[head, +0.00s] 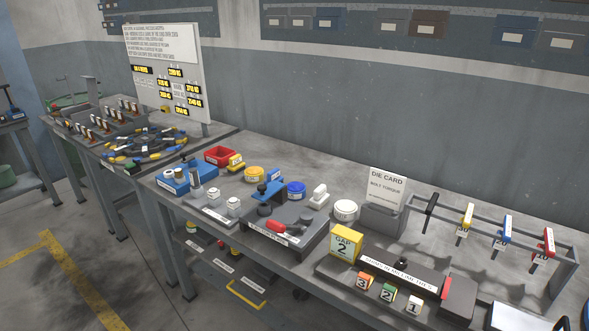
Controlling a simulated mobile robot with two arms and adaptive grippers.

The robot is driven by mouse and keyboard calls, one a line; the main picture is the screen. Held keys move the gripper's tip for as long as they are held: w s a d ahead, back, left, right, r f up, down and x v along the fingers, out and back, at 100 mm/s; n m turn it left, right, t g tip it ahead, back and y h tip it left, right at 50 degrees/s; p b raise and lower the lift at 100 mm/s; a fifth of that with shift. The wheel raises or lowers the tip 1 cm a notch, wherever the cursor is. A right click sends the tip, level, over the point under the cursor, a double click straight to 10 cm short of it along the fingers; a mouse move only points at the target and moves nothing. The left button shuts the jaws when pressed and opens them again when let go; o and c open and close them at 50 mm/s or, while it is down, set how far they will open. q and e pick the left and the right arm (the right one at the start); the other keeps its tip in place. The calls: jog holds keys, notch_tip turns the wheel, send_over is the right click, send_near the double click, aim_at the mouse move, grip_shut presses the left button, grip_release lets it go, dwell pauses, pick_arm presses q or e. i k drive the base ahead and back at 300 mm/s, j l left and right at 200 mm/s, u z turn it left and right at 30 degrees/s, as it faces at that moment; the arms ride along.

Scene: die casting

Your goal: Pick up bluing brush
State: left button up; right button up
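I cannot pick out the bluing brush with certainty at this size. Near the blue round tin (296,189) on the long workbench stands a small white upright item (318,194), which may be a brush or a block. A blue clamp-like fixture (268,190) stands left of the tin, and a red-handled item (285,239) lies on the grey plate in front. Neither of my grippers is in view.
A yellow tin (254,174), a white round tin (345,210) and a red bin (219,156) share the bench. Bare bench lies behind the tins.

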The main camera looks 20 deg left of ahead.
aim_at(274, 174)
jog(key=i+j, duration=0.15)
jog(key=j, duration=0.3)
jog(key=i+j+z, duration=0.1)
jog(key=j, duration=0.3)
jog(key=i+j+z, duration=0.1)
jog(key=j, duration=0.35)
jog(key=i+j, duration=0.15)
jog(key=j, duration=0.3)
jog(key=i+j+z, duration=0.1)
jog(key=j, duration=0.35)
jog(key=i+j, duration=0.1)
jog(key=j, duration=0.35)
jog(key=z, duration=0.05)
